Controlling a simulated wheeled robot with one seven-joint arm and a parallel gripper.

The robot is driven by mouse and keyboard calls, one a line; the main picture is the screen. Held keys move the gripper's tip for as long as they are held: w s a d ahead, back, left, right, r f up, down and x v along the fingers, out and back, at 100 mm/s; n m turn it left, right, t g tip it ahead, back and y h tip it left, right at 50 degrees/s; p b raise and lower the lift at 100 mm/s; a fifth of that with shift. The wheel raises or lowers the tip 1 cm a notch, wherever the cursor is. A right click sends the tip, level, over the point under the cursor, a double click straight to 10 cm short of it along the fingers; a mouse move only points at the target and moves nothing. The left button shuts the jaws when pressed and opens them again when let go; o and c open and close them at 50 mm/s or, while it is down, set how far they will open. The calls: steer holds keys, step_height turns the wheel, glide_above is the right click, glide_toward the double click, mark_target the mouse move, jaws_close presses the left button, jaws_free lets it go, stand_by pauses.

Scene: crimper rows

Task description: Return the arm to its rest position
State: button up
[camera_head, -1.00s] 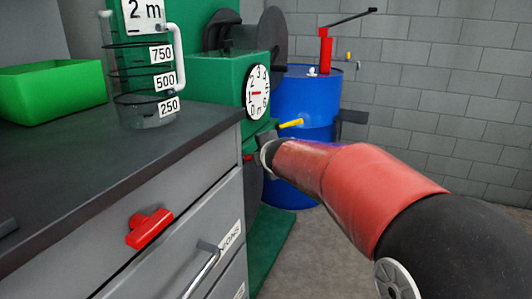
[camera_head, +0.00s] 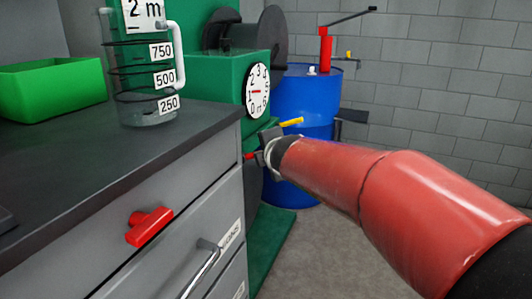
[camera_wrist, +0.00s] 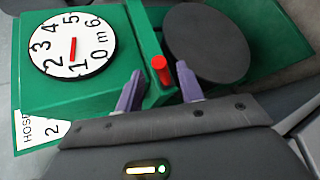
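My gripper (camera_wrist: 158,90) is near the green crimper-like machine at the end of the counter. In the wrist view its two grey-purple fingers stand apart, open and empty. A red-capped lever (camera_wrist: 161,70) on the machine shows between and beyond the fingertips; I cannot tell how far off it is. In the head view my red arm reaches in from the right, and its dark wrist (camera_head: 270,148) is in front of the machine (camera_head: 215,80). The fingers are hard to make out there. The machine's white dial (camera_head: 257,84) shows in both views.
The grey counter (camera_head: 60,190) holds a green bin (camera_head: 52,90) and a measuring jug (camera_head: 142,80). A red handle (camera_head: 149,227) and a metal drawer pull (camera_head: 203,268) stick out from its front. A blue drum (camera_head: 303,105) stands behind my arm. Floor at lower right is free.

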steer(key=shift+v, duration=1.25)
